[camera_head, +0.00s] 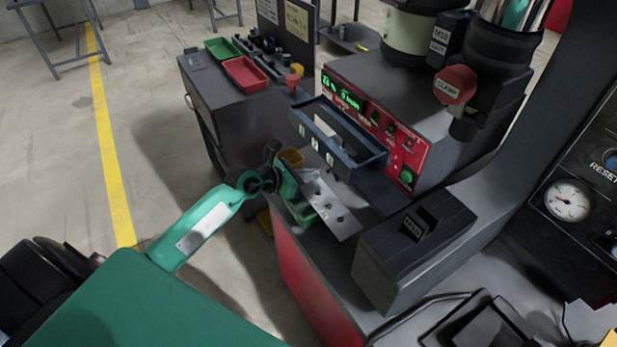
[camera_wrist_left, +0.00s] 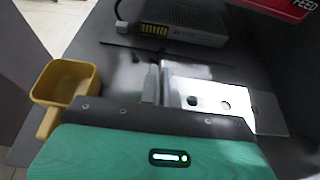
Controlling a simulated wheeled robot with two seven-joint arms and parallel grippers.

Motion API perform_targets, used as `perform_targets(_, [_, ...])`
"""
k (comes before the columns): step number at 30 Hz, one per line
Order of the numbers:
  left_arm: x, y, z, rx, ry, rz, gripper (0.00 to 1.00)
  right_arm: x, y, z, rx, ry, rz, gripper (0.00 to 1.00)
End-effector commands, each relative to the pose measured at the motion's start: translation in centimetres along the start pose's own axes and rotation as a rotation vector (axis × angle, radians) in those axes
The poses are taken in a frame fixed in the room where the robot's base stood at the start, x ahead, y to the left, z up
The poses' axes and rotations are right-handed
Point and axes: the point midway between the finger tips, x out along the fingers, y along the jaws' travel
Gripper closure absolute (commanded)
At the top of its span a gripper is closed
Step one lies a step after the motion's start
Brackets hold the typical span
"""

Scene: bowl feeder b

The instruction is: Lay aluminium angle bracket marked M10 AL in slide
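My left gripper (camera_head: 280,176) is at the left edge of a bright, tilted metal plate (camera_head: 328,204) with several dark spots. In the left wrist view, a bright metal piece with two round holes (camera_wrist_left: 207,96) lies just beyond the gripper's dark bar. It looks like the angle bracket, but I read no M10 AL mark. Narrow grey upright parts (camera_wrist_left: 153,84) stand at its left end; I cannot tell finger from bracket there, nor whether the gripper grips it. I cannot tell which part is the slide. My right gripper is not in view.
A yellow bin (camera_wrist_left: 68,82) is left of the gripper. A blue-grey open tray (camera_head: 352,158) with labels is behind the plate, before the red panel (camera_head: 407,150). A dark box (camera_head: 385,262) stands at the front right. Green (camera_head: 222,49) and red (camera_head: 245,73) trays sit farther back.

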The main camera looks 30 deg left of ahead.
Motion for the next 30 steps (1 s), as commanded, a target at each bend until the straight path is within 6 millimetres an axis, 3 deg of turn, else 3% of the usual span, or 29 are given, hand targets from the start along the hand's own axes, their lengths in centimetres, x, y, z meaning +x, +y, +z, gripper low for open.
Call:
perform_targets(7, [0.1, 0.0, -0.2, 0.0, -0.001, 0.0, 1.0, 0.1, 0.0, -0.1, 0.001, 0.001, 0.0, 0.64])
perform_targets(11, [0.1, 0.0, -0.2, 0.0, 0.0, 0.0, 0.75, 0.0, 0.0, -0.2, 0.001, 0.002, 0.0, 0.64])
perform_targets(23, [-0.4, 0.0, 0.0, 0.001, 0.001, 0.001, 0.75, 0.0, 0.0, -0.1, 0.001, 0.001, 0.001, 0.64])
perform_targets(30, [-4.2, 0.0, -0.2, 0.002, 0.002, 0.001, 0.75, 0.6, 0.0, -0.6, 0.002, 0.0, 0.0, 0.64])
